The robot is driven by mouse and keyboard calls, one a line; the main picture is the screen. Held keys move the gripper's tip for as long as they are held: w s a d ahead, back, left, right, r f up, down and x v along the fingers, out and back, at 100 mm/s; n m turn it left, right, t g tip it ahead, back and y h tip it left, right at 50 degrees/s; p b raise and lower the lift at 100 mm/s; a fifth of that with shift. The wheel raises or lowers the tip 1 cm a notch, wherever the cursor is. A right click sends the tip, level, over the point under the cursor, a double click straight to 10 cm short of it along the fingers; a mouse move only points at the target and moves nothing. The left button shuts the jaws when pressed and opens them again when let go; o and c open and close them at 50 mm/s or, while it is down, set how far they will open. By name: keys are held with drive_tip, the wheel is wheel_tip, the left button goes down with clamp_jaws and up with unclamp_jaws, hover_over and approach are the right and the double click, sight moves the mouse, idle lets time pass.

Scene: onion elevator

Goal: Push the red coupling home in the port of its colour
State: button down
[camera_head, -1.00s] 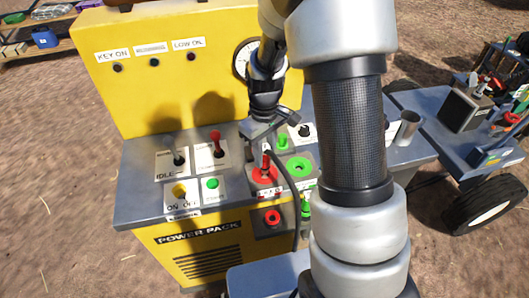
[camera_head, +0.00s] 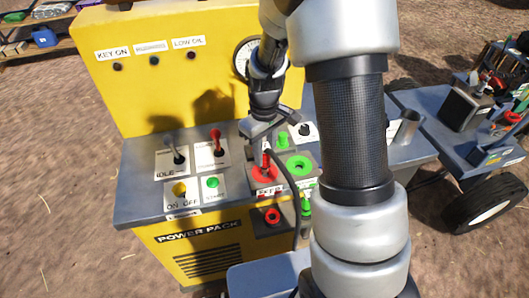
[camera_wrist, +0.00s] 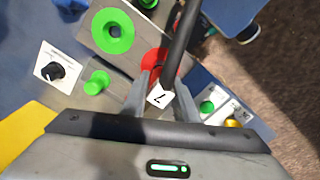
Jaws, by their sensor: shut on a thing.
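The red coupling (camera_head: 266,160) stands at the red port (camera_head: 264,175) on the power pack's deck, with a black hose rising from it. My gripper (camera_head: 267,148) is above the port, shut on the coupling. In the wrist view the fingers (camera_wrist: 160,97) close around the coupling by a white tag, and the red port (camera_wrist: 153,60) shows just beyond. The fingers and hose hide most of the coupling, so I cannot tell how deep it sits. The green port (camera_head: 299,165) is open and empty to the right.
A green coupling (camera_head: 306,207) hangs at the front below the deck, near a red socket (camera_head: 272,216). Two levers (camera_head: 217,142) and the ON/OFF switches stand to the left. A green knob (camera_head: 282,138) and a black knob (camera_head: 304,130) are behind the ports. A cart stands at right.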

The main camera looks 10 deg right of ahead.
sight(265, 145)
drive_tip(key=shift+f+b, duration=1.05)
drive_tip(key=shift+f, duration=0.25)
idle(1.8)
drive_tip(key=shift+s+f+b, duration=0.15)
drive_tip(key=shift+f+b, duration=0.25)
drive_tip(key=shift+f, duration=0.15)
idle(2.7)
drive_tip(key=c, duration=0.9)
unclamp_jaws()
drive_tip(key=shift+r, duration=0.15)
drive_tip(key=shift+r+p, duration=2.5)
drive_tip(key=shift+r, duration=0.9)
